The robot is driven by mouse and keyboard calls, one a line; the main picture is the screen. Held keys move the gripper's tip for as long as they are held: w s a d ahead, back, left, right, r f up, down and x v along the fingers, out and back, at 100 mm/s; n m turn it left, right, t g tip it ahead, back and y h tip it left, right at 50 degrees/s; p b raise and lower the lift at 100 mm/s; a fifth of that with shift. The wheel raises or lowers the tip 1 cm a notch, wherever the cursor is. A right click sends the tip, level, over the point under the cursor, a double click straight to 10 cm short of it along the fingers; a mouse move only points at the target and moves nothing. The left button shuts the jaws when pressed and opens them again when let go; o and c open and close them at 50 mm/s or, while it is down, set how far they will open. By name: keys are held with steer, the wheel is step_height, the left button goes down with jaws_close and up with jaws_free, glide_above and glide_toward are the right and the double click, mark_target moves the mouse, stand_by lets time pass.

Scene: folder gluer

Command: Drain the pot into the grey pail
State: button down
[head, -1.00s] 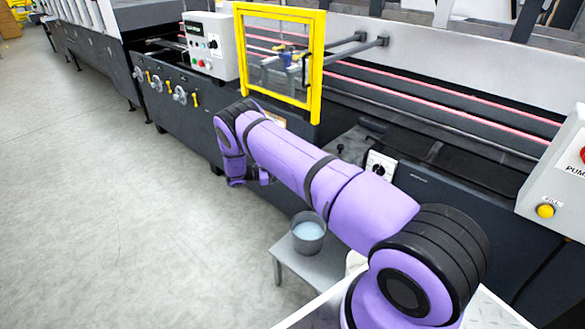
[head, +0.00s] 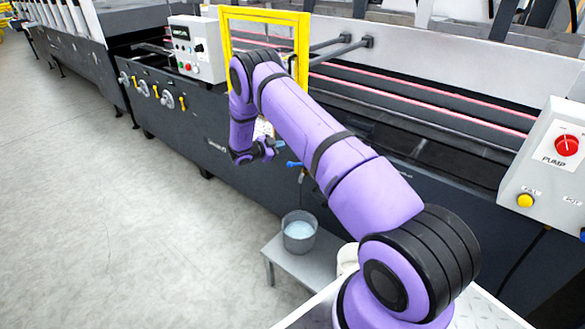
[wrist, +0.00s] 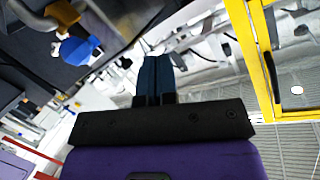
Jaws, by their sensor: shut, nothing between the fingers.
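The grey pail (head: 299,236) stands upright on a small low grey stand, with pale liquid showing inside. A blue handle (head: 292,164) with a thin pipe below it shows on the machine's front, above the pail. In the wrist view the blue handle (wrist: 78,50) sits on a brass-coloured fitting at the upper left, apart from my fingers. My gripper (head: 272,148) is just left of the handle in the head view. In the wrist view its dark blue fingers (wrist: 155,78) are shut and empty. I cannot make out the pot; my arm covers part of the machine.
The low stand (head: 283,262) is beside the machine. A yellow frame (head: 225,42) stands behind my arm; its edge is at the right in the wrist view. A control box (head: 548,165) with a red PUMP knob is at the right. The floor at left is clear.

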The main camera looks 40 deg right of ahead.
steer(key=s+d+n+t+y, duration=0.1)
steer(key=s+t+y, duration=0.1)
steer(key=s, duration=0.1)
steer(key=s+d+n+t+y, duration=0.1)
steer(key=s+d+t+y, duration=0.1)
steer(key=y, duration=0.1)
steer(key=s+d+r+n+t+y, duration=0.1)
steer(key=s+d+n+t+y, duration=0.1)
steer(key=s, duration=0.1)
steer(key=shift+s+d+y, duration=0.2)
steer(key=shift+s+y, duration=0.1)
steer(key=s+a+t+y, duration=0.1)
steer(key=s+a+y, duration=0.1)
steer(key=s+y, duration=0.3)
steer(key=t+y, duration=0.2)
glide_toward(291, 166)
steer(key=shift+n, duration=0.4)
steer(key=shift+x, duration=3.65)
